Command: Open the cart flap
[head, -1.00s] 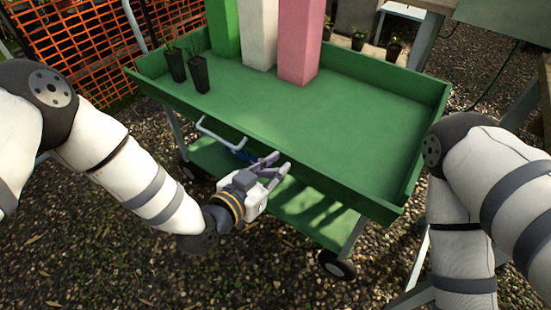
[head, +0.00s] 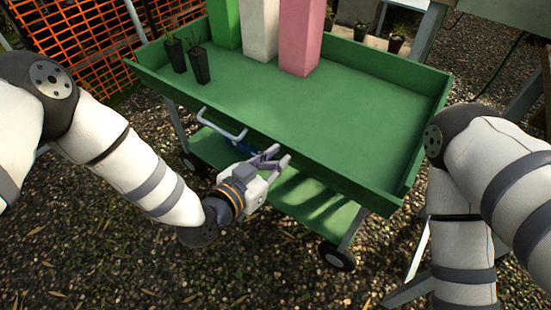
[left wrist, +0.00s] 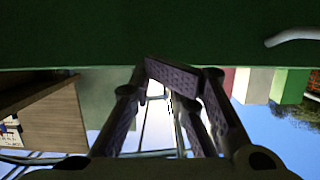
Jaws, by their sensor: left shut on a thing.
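The green cart (head: 330,130) stands ahead of me with a shallow tray on top and a shelf below. Its front panel, the flap (head: 345,178), looks upright along the near side. My left gripper (head: 277,157) is at the middle of this panel, closed on it as far as I can tell. In the left wrist view, the fingers (left wrist: 178,85) reach the edge of a green panel (left wrist: 150,35); the exact contact is hidden. My right arm shows at the right, but its gripper is out of view.
Green, white (head: 257,30) and pink (head: 300,38) blocks stand at the tray's back. Two black plant pots (head: 200,66) stand at its left. A white handle (head: 222,126) juts from the cart's near side. Orange mesh (head: 70,45) is behind left. Gravel lies in front.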

